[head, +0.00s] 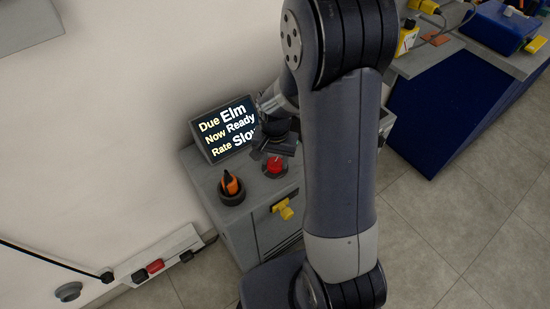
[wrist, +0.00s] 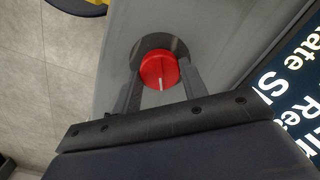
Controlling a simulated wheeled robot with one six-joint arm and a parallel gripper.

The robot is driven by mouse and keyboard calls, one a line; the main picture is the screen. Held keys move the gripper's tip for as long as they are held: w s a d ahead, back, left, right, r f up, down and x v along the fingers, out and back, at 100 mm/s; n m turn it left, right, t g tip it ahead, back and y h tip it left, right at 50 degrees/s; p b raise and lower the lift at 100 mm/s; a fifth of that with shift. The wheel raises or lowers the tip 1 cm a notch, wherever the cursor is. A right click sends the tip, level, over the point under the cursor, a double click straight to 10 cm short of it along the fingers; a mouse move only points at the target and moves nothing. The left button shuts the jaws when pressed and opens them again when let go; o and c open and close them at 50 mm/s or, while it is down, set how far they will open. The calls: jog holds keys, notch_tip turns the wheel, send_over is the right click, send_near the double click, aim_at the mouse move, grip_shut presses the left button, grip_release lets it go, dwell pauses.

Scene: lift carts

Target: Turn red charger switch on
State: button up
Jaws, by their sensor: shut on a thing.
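The red charger switch (head: 275,166) is a round red knob on top of a grey cabinet (head: 258,192). It also shows in the wrist view (wrist: 152,71), set in a dark round base, with a white line on its face pointing down toward my gripper's body. My gripper (wrist: 160,82) is shut on the red knob, with one finger on each side of it. In the head view my gripper (head: 276,149) reaches the knob from above, and my arm hides part of the cabinet.
A screen (head: 228,130) reading "Due Elm, Now Ready, Rate Slow" stands behind the knob, partly covered by my arm. A yellow handle (head: 283,209) sticks out from the cabinet front. Tiled floor is clear at right.

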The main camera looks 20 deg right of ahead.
aim_at(275, 162)
dwell(0.3)
jog(key=o, duration=1)
jog(key=shift+r, duration=0.1)
notch_tip(275, 162, up, 11)
jog(key=shift+f+p, duration=0.15)
jog(key=shift+p, duration=0.25)
notch_tip(275, 162, down, 11)
jog(key=shift+b, duration=0.4)
